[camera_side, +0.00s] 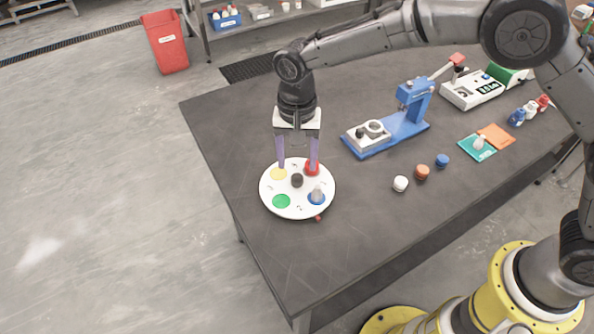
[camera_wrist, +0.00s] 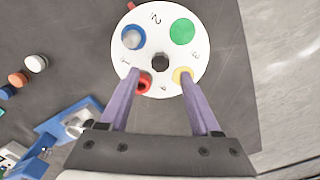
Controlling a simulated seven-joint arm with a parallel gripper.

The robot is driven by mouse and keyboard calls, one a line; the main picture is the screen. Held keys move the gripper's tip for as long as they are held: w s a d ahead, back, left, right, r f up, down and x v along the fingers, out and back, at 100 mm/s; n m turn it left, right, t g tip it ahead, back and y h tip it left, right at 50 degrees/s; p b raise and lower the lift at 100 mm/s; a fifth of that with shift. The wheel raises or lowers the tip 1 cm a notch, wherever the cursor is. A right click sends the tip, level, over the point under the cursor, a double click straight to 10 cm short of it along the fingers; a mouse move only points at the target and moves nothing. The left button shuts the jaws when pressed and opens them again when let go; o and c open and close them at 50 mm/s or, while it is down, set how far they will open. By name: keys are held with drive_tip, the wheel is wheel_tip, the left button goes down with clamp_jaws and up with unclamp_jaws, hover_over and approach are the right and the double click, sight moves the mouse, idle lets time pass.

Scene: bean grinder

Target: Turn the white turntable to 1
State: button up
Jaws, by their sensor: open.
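The white turntable (camera_side: 297,208) lies near the left end of the dark table, with blue, green, yellow and red spots, printed numbers and a black centre knob (camera_side: 297,180). The turntable also shows in the wrist view (camera_wrist: 160,30), with the knob (camera_wrist: 160,62) in front of my fingers. A small metallic piece sits on the blue spot (camera_wrist: 133,38). A red marker (camera_side: 318,218) is at the turntable's edge, nearest the blue spot. My gripper (camera_side: 298,168) is open, its two purple fingers pointing down over the yellow and red side. Whether the fingertips touch the turntable I cannot tell.
A blue press (camera_side: 405,125) stands right of the turntable. White (camera_side: 400,183), orange (camera_side: 422,172) and blue (camera_side: 442,160) caps lie to the right. A white and green device (camera_side: 480,90) stands at the back right. The table's left edge is close to the turntable.

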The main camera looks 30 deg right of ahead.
sight(297, 177)
drive_tip(key=shift+f, duration=2.25)
clamp_jaws()
